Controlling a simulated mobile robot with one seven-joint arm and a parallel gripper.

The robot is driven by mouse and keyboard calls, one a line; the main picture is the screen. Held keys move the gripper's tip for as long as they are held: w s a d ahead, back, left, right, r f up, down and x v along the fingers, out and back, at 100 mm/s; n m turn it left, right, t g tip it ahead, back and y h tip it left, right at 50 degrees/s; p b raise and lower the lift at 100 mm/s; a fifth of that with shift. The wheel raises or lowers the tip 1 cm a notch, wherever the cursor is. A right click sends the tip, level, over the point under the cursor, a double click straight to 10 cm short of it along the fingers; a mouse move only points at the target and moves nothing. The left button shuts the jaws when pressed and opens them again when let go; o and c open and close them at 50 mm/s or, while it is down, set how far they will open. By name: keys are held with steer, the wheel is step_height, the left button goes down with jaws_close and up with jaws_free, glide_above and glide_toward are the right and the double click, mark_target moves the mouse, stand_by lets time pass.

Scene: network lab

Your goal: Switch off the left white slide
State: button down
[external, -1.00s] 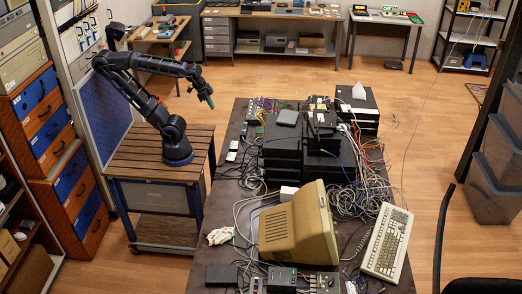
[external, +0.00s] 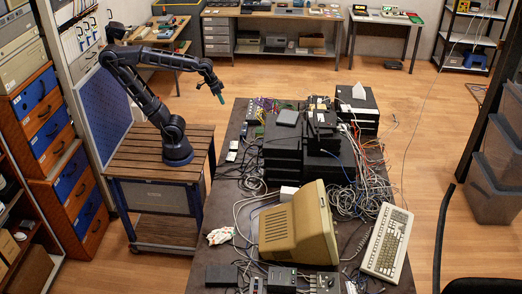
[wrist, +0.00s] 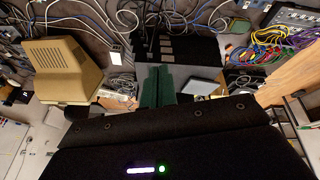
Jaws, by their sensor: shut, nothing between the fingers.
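Two small white pieces, the upper one (external: 235,145) and the lower one (external: 231,156), lie near the table's left edge in the external view. They may be the white slides, but they are too small to show any on or off position. My gripper (external: 221,98) hangs in the air by the table's far left corner, apart from them, with its green fingertips pointing down. In the wrist view the green fingers (wrist: 157,86) are together with nothing between them. My gripper's dark body hides the lower part of that view.
The table (external: 222,190) holds a stack of black devices (external: 283,150), a beige monitor (external: 290,228), a keyboard (external: 387,243) and tangled cables (external: 350,200). Coloured cables (wrist: 270,55) show at the right of the wrist view. The air around my gripper is clear.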

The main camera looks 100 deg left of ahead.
steer(key=w+a+n, duration=0.9)
steer(key=w+a, duration=0.5)
steer(key=a, duration=0.1)
steer(key=w+a+f+n, duration=0.3)
steer(key=a+f+n, duration=0.15)
steer(key=a, duration=0.65)
steer(key=w+a+f+n, duration=0.25)
steer(key=a+n, duration=0.25)
steer(key=a, duration=0.6)
steer(key=s+a+f+n, duration=0.25)
steer(key=a+f, duration=0.25)
steer(key=a, duration=0.5)
steer(key=s+a+f+n, duration=0.1)
steer(key=a+f+n, duration=0.35)
steer(key=a, duration=0.45)
steer(key=s+a+f+n, duration=0.3)
steer(key=s+a+f, duration=0.3)
steer(key=a, duration=0.3)
steer(key=s+a+f+n, duration=0.4)
steer(key=s+a+f, duration=0.2)
steer(key=a+f, duration=0.3)
steer(key=shift+s+f, duration=0.15)
steer(key=shift+s, duration=0.05)
steer(key=shift+f, duration=0.1)
